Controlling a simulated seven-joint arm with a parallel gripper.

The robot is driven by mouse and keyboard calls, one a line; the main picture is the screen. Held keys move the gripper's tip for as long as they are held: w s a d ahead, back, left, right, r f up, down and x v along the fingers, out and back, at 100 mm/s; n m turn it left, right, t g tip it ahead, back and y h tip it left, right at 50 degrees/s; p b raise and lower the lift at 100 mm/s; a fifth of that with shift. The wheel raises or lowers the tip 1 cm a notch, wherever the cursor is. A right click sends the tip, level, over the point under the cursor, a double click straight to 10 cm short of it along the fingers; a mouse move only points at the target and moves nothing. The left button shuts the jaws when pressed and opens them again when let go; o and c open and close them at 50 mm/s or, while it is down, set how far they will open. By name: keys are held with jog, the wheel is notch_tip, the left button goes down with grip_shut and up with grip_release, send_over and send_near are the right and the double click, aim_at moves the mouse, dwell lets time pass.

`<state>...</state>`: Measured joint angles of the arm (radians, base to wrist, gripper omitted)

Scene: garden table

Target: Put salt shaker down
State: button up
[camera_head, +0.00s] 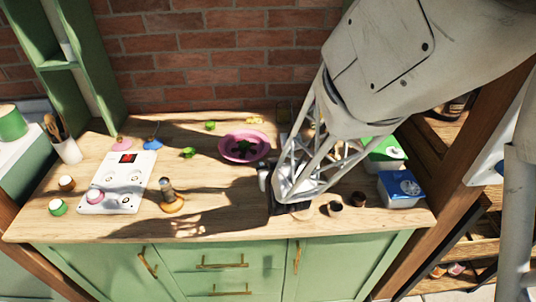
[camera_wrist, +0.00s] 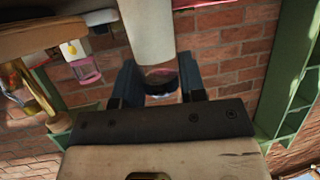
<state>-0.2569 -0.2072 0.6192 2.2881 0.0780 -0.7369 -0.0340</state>
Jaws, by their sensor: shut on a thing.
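My gripper (camera_wrist: 157,80) is shut, its two dark blue fingers on either side of a white cylindrical thing (camera_wrist: 146,28), which I take to be the salt shaker. Its near end is dark and lies between the fingers. In the head view, my gripper (camera_head: 283,204) is low over the front right half of the wooden counter (camera_head: 225,222). The white shaker (camera_head: 264,175) shows at the gripper's left side, upper end visible. My arm hides part of it, and I cannot tell whether its base touches the counter.
A pink plate (camera_head: 236,157) lies behind and left of the gripper. Two small dark cups (camera_head: 336,206) (camera_head: 358,199) and lidded boxes (camera_head: 401,190) (camera_head: 386,150) stand to the right. A white hob (camera_head: 126,187) and a grey-topped thing (camera_head: 167,188) are left. Counter between is clear.

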jog(key=shift+s+f, duration=0.15)
jog(key=shift+f, duration=0.85)
dwell(0.3)
jog(key=o, duration=1)
jog(key=shift+o, duration=0.2)
jog(key=shift+s+d, duration=0.1)
jog(key=shift+v, duration=1.35)
jog(key=shift+s+d+r, duration=0.2)
jog(key=shift+s+r, duration=0.65)
jog(key=shift+s, duration=0.2)
jog(key=shift+s+d+r, duration=0.2)
jog(key=shift+s+r, duration=0.7)
jog(key=shift+s, duration=0.15)
jog(key=shift+r, duration=0.15)
